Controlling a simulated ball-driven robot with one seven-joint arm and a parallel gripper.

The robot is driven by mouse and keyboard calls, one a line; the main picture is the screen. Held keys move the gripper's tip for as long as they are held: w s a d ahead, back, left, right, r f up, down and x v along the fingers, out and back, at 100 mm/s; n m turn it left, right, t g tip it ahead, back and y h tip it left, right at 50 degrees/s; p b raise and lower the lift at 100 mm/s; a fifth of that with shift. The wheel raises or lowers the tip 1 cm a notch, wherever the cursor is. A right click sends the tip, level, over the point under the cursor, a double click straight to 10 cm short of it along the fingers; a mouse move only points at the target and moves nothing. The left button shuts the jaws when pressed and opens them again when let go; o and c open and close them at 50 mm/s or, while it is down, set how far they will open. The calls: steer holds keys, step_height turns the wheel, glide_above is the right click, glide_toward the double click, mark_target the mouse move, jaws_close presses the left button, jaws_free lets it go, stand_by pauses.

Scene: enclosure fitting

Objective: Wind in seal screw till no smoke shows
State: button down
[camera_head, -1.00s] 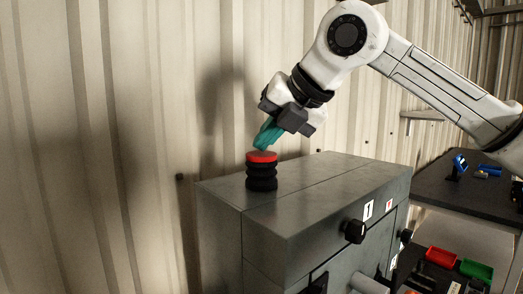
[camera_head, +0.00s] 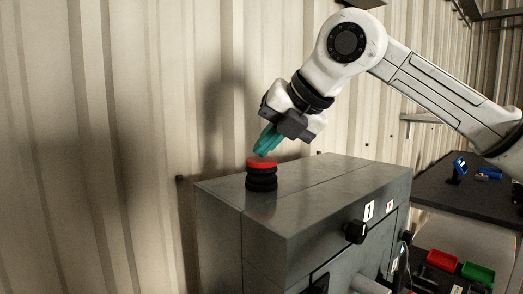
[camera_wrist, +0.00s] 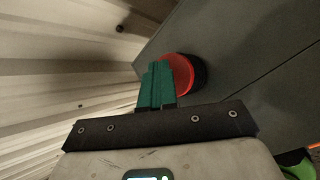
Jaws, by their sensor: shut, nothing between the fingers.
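A grey metal enclosure (camera_head: 330,205) stands by the corrugated wall. On its top stands a black ribbed stack (camera_head: 261,183) with a red round cap (camera_head: 262,163). My gripper (camera_head: 264,151) has teal fingers, shut with nothing between them. It points down at a tilt, its tips at the red cap and apparently touching it. In the wrist view the shut fingers (camera_wrist: 158,70) overlap the left edge of the red cap (camera_wrist: 181,75). A black knob (camera_head: 355,231) sits on the enclosure's front. I cannot tell which part is the seal screw. No smoke shows in either view.
The corrugated wall (camera_head: 130,130) is close behind and left of the enclosure. The rest of its top is bare. At right is a dark bench (camera_head: 480,200) with a blue item (camera_head: 459,166); red (camera_head: 442,259) and green (camera_head: 478,271) trays lie lower.

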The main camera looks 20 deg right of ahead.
mark_target(266, 160)
steer(key=shift+r+p, duration=1)
steer(key=shift+r, duration=0.6)
step_height(266, 160, up, 5)
steer(key=p, duration=0.3)
stand_by(1.2)
